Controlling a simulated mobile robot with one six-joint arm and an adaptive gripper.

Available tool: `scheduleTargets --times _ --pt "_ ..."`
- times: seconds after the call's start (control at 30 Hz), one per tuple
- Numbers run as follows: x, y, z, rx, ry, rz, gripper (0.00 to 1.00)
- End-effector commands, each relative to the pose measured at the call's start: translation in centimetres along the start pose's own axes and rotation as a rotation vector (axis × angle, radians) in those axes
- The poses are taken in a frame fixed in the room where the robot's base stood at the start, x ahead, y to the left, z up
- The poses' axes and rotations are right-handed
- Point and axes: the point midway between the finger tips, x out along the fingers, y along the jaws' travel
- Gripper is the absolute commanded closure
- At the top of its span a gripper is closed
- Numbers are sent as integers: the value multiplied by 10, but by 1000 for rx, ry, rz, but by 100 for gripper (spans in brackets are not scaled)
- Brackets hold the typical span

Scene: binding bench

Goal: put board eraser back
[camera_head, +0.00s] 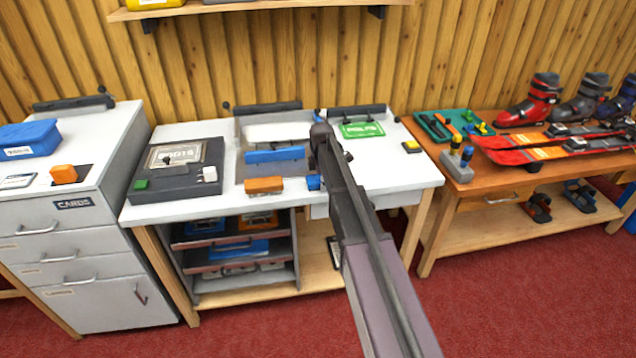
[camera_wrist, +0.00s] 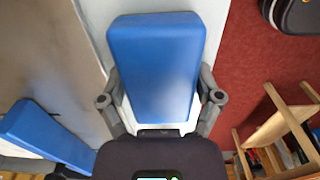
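A plain blue block (camera_wrist: 155,65), which I take to be the board eraser, fills the middle of the wrist view. My gripper (camera_wrist: 158,88) has a finger along each long side of it, and both fingers appear to press on it. In the head view my arm hides most of the gripper, and a small blue piece of the block (camera_head: 313,183) shows beside the arm near the table's front edge. Its underside is hidden, so its height above the table cannot be told.
The white table (camera_head: 400,182) bears a grey panel (camera_head: 180,170), a blue bar (camera_head: 275,155), an orange block (camera_head: 263,185) and a green box (camera_head: 362,130). A drawer cabinet (camera_head: 60,235) stands left. A wooden bench (camera_head: 480,182) with skis stands right.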

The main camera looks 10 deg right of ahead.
Motion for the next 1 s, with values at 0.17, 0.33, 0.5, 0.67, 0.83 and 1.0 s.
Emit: scheduleTargets --times 0.17,0.33,0.5,0.67,0.83,1.0 --pt "0 0 0 0 0 0 0" --pt "0 0 0 0 0 0 0" --pt "-1 0 0 0 0 0 0" --pt "-6 0 0 0 0 0 0" --pt "-15 0 0 0 0 0 0" --pt "-29 0 0 0 0 0 0"
